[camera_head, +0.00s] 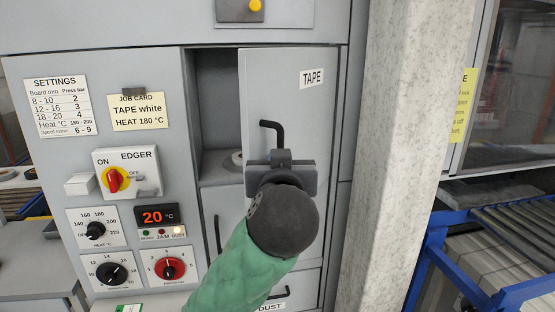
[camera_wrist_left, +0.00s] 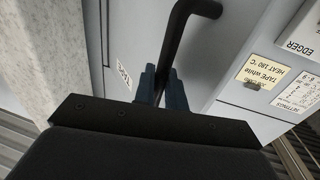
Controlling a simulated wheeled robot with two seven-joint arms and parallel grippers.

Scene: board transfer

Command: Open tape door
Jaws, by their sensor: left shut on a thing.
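The tape door (camera_head: 312,120) is a grey panel labelled TAPE (camera_head: 312,78). It stands partly open, with a dark gap along its left edge and part of the compartment (camera_head: 217,110) showing. Its black bent handle (camera_head: 273,128) is on the door's left part. My left gripper (camera_head: 282,160) is at the handle's lower part and hides it there. In the left wrist view my left gripper (camera_wrist_left: 158,88) has its fingers closed around the black handle (camera_wrist_left: 178,50). My right gripper is not in view.
A control panel with a red EDGER switch (camera_head: 114,180), dials and a temperature display (camera_head: 157,217) is left of the door. A pale column (camera_head: 395,150) stands close to the door's right. A blue-framed roller conveyor (camera_head: 490,250) is at the far right.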

